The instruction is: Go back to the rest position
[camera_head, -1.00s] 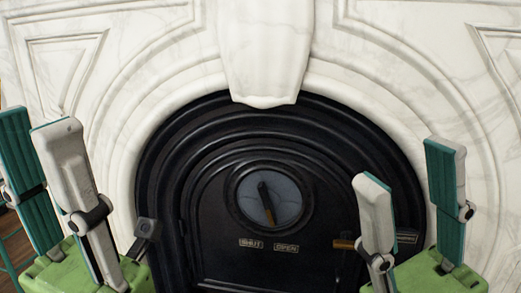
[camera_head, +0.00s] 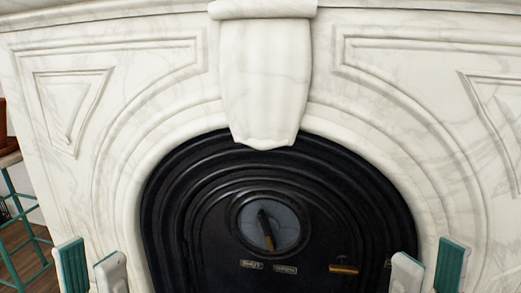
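My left gripper (camera_head: 91,270) shows at the bottom left, only the upper ends of its two fingers in view. The fingers stand apart with nothing seen between them. My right gripper (camera_head: 428,268) shows at the bottom right in the same way, its two finger ends apart and nothing seen between them. Both grippers are in front of the marble fireplace (camera_head: 130,110), one to each side of the black arched door (camera_head: 220,230). The lower parts of both grippers are cut off by the frame.
The black door carries a round dial (camera_head: 268,224) with a pointer, SHUT and OPEN labels, and a brass-coloured handle (camera_head: 344,268). A marble keystone (camera_head: 263,80) juts out above. A teal-legged stool (camera_head: 20,230) stands at the far left on a wooden floor.

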